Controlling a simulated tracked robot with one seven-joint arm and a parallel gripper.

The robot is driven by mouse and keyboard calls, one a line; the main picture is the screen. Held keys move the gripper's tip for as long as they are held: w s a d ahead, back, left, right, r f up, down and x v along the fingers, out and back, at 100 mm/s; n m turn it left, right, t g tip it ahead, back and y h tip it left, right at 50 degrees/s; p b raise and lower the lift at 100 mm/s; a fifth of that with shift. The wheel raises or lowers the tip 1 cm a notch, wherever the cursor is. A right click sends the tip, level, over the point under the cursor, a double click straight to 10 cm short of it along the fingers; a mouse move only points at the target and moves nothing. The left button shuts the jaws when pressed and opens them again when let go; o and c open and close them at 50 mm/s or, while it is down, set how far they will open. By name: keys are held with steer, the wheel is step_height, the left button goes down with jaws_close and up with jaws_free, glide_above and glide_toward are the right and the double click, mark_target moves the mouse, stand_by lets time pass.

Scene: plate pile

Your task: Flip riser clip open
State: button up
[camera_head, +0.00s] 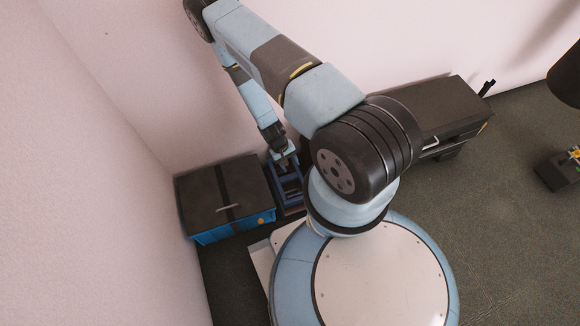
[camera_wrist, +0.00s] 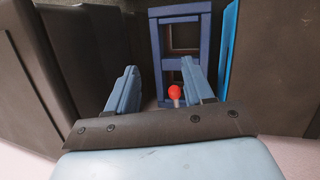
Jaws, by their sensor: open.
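A blue frame (camera_wrist: 155,50) with open rectangular windows stands ahead of my gripper in the wrist view, and it also shows in the head view (camera_head: 287,190) beside a blue box. A small red round knob on a pale stem (camera_wrist: 175,92) shows low in front of the frame. I cannot tell for sure which part is the riser clip. My gripper (camera_wrist: 158,70) is open, with its two blue fingers apart and nothing seen held. The knob appears between the fingers, closer to the right one. In the head view my gripper (camera_head: 281,150) is above the frame, partly hidden by my arm.
A blue box with a dark lid (camera_head: 225,195) stands left of the frame, against the wall. A long dark cabinet (camera_head: 440,108) stands to the right, partly behind my arm. A dark object (camera_head: 558,172) lies at far right. The floor (camera_head: 500,225) at right is clear.

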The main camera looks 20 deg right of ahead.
steer(key=w+a+f+t, duration=0.2)
steer(key=w+t, duration=0.1)
steer(key=w, duration=0.4)
steer(key=d+x, duration=0.1)
steer(key=x, duration=1.2)
steer(key=shift+n+h, duration=0.4)
steer(key=shift+d+r, duration=0.1)
steer(key=shift+d, duration=0.05)
steer(key=shift+c, duration=0.2)
jaws_close()
